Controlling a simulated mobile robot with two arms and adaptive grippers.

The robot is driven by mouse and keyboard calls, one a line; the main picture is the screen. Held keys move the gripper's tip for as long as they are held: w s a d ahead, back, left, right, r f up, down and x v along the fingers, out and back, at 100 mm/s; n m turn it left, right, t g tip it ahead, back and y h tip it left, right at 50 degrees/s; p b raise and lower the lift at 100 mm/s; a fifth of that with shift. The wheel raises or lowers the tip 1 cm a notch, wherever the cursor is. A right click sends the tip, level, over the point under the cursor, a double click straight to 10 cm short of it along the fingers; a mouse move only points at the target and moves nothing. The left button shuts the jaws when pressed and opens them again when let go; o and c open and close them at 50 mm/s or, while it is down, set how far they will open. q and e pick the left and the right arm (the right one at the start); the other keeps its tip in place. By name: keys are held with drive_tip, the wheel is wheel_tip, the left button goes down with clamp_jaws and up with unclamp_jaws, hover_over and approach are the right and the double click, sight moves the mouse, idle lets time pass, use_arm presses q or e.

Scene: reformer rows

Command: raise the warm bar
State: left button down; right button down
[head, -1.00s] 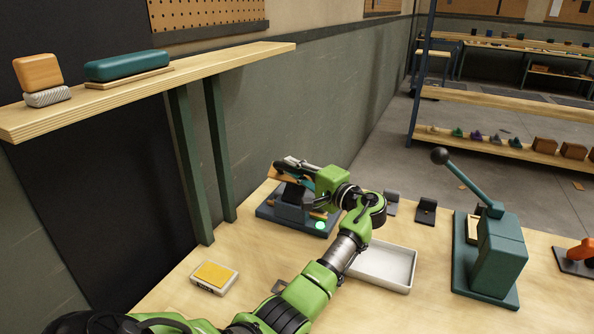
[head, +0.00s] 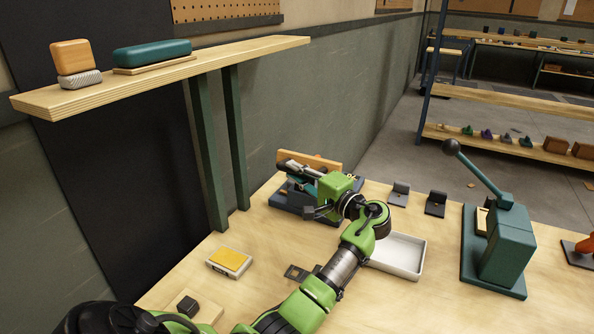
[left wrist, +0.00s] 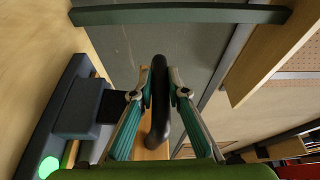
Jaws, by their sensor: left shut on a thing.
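A blue-grey press-like device (head: 285,200) stands at the far left of the bench. An orange bar (head: 318,160) shows upright at its back, above the base; part of it is hidden by my gripper. My left gripper (head: 293,172) is over the device, shut. In the left wrist view the left gripper (left wrist: 159,88) has its two fingertips closed on a black rounded handle (left wrist: 159,115). A bit of orange (left wrist: 152,152) shows behind the handle. A green light (left wrist: 49,167) glows on the device's base. My right gripper is out of view.
A white tray (head: 415,272) lies right of my arm. A green lever press (head: 508,240) stands farther right. A yellow-topped block (head: 229,262) sits front left. A wooden shelf (head: 255,52) juts over the left side, with posts below. Bare bench lies around the yellow block.

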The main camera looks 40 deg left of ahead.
use_arm(q)
drive_tip(key=shift+s+f, duration=0.1)
drive_tip(key=shift+f, duration=0.2)
drive_tip(key=c, duration=2)
unclamp_jaws()
drive_tip(key=shift+o, duration=0.2)
drive_tip(key=shift+r, duration=0.1)
drive_tip(key=d, duration=1.2)
drive_tip(key=shift+s, duration=0.3)
